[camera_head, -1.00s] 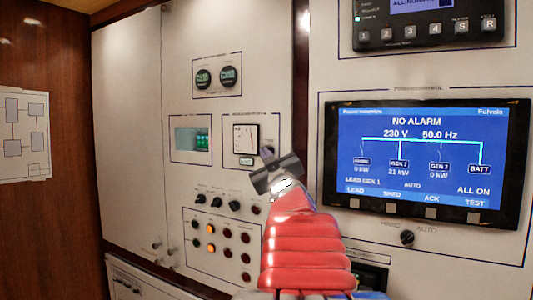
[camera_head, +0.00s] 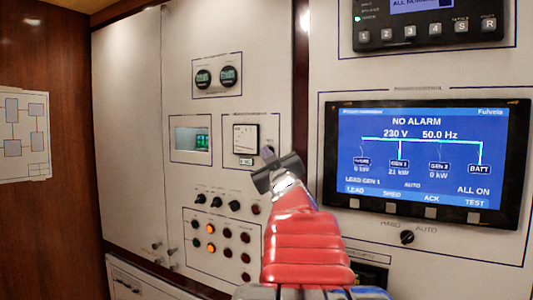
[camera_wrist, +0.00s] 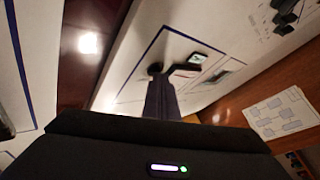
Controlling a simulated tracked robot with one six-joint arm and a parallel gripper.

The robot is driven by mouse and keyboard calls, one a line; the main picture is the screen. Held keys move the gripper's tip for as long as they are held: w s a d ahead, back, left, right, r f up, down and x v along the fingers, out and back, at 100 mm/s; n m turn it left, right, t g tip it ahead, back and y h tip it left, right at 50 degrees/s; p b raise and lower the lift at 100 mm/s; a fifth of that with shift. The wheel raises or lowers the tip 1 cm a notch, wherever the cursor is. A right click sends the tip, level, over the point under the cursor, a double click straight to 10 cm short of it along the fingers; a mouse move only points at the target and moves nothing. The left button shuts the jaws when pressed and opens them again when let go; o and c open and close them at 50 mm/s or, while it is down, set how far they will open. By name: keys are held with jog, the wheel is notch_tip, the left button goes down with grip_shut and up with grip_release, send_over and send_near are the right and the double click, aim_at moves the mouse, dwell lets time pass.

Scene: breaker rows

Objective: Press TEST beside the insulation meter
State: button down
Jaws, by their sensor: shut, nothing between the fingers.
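The insulation meter (camera_head: 246,137) is a square white-faced gauge inside a blue outlined panel on the middle cabinet. A small label (camera_head: 246,161) sits below it. My gripper (camera_head: 268,153) is shut and empty, its tip just right of the meter's lower right corner in the head view. In the wrist view my gripper (camera_wrist: 161,82) points at the same outlined panel. A round dark button (camera_wrist: 154,69) shows at its tip, beside the dark side of the meter (camera_wrist: 187,70). I cannot tell whether the tip touches it. The button is hidden in the head view, and no TEST lettering is legible there.
A large screen (camera_head: 415,150) on the right reads NO ALARM and has its own TEST label at bottom right. Black knobs (camera_head: 217,202) and rows of lamps (camera_head: 211,229) lie below the meter. A green display (camera_head: 193,139) is left of it. A diagram (camera_head: 25,135) hangs far left.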

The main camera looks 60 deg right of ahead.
jog(key=shift+s+a, duration=0.1)
jog(key=shift+a, duration=0.75)
jog(key=shift+a, duration=0.1)
jog(key=a, duration=0.4)
jog(key=shift+s+a, duration=0.25)
jog(key=shift+a, duration=0.15)
dwell(0.9)
